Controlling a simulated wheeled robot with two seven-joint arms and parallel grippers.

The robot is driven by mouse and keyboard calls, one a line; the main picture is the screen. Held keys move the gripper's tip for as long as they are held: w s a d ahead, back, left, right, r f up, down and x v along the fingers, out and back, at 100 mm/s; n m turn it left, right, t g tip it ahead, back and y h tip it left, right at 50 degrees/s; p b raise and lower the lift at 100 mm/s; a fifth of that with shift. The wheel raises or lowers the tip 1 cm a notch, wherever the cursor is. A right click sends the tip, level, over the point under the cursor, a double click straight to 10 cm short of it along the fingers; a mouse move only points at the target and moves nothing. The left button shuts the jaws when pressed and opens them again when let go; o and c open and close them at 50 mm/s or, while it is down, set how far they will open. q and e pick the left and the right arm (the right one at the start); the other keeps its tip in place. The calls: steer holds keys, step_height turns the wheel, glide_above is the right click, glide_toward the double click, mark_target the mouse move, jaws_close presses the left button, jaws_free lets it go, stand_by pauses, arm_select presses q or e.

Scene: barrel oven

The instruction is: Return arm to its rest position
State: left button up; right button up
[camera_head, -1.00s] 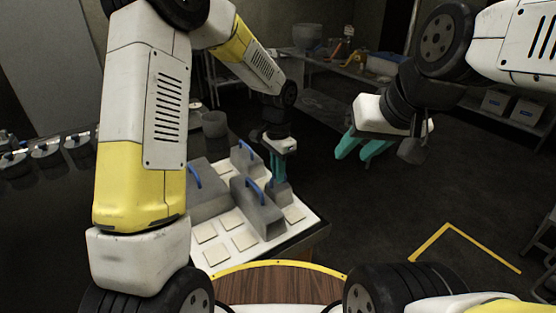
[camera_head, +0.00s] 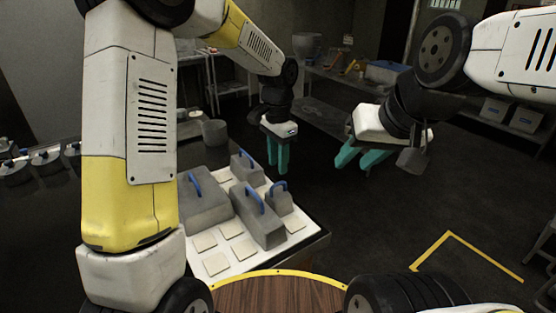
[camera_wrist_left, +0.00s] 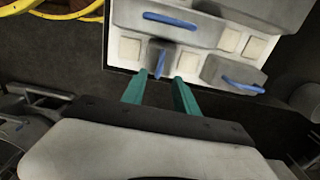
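My left gripper (camera_head: 278,168) is open and empty above the back right of a white board (camera_head: 303,233). Below it, a small grey block (camera_head: 285,207) with a blue loop handle stands on the board, apart from the fingers. In the left wrist view my left gripper (camera_wrist_left: 160,78) shows two green fingers with a gap between them, and the small block (camera_wrist_left: 156,57) lies beyond the tips. My right gripper (camera_head: 357,164) hangs in the air at the right, with its fingers spread and nothing between them.
Three other grey blocks with blue handles stand on the board: a large one (camera_head: 207,207), a long one (camera_head: 265,225) and one behind (camera_head: 240,168). Several pale square tiles lie there. A cluttered table (camera_head: 325,72) is at the back. Dark floor at the right is open.

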arm_select(q)
steer(key=s+a+r+n+t+h, duration=0.1)
steer(key=s+a+r+n+t, duration=0.3)
steer(key=s+a+r, duration=0.6)
steer(key=s+a+r+n+t, duration=0.1)
steer(key=s+a+r+n, duration=0.1)
steer(key=s, duration=0.3)
steer(key=s+a+r+n+t+h, duration=0.1)
steer(key=s+a+r+n, duration=0.1)
steer(key=s+n, duration=0.2)
steer(key=shift+s+r, duration=0.25)
steer(key=shift+s, duration=0.65)
